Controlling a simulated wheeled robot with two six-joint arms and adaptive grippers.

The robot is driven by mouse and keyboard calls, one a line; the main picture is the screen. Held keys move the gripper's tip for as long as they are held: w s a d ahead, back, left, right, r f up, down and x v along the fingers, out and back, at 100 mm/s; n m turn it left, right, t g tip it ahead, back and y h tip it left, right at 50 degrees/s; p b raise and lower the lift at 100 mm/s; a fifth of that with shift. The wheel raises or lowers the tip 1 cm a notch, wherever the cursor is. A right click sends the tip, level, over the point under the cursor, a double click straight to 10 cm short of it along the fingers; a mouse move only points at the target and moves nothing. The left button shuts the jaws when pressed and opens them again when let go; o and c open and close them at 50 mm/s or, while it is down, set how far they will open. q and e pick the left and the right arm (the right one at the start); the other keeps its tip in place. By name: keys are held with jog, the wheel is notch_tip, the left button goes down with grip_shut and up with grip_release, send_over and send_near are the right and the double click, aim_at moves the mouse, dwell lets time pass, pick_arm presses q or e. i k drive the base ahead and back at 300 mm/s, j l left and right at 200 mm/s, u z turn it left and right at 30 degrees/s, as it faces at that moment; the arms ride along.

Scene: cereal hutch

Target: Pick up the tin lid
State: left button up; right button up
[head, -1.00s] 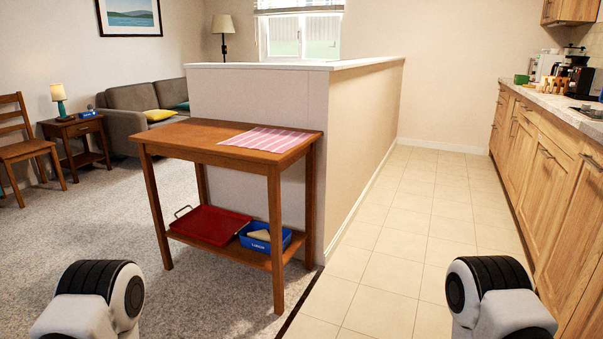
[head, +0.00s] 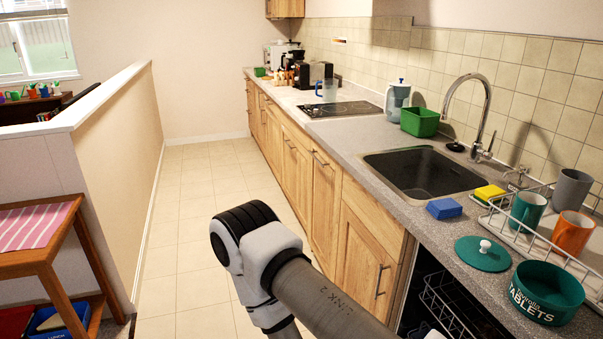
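The tin lid (head: 482,252) is a round teal disc with a white knob. It lies on the grey counter at the lower right of the head view, in front of the dish rack. The open teal tin (head: 545,293), lettered "TABLETS", stands just to its right and nearer to me. The lid and tin are apart or nearly so. One of my arms crosses the lower middle of the view, left of the counter. Neither gripper shows in this view.
A blue sponge (head: 444,208) and a yellow sponge (head: 489,193) lie behind the lid. The dish rack (head: 548,241) holds mugs. The sink (head: 425,172) is further back. An open dishwasher bay (head: 440,300) is below the counter edge. The tiled floor (head: 190,250) is clear.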

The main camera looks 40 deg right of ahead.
aim_at(480, 254)
jog(key=j+z, duration=0.1)
jog(key=j, duration=0.65)
jog(key=k+j+z, duration=0.1)
jog(key=j, duration=0.65)
jog(key=z, duration=2.65)
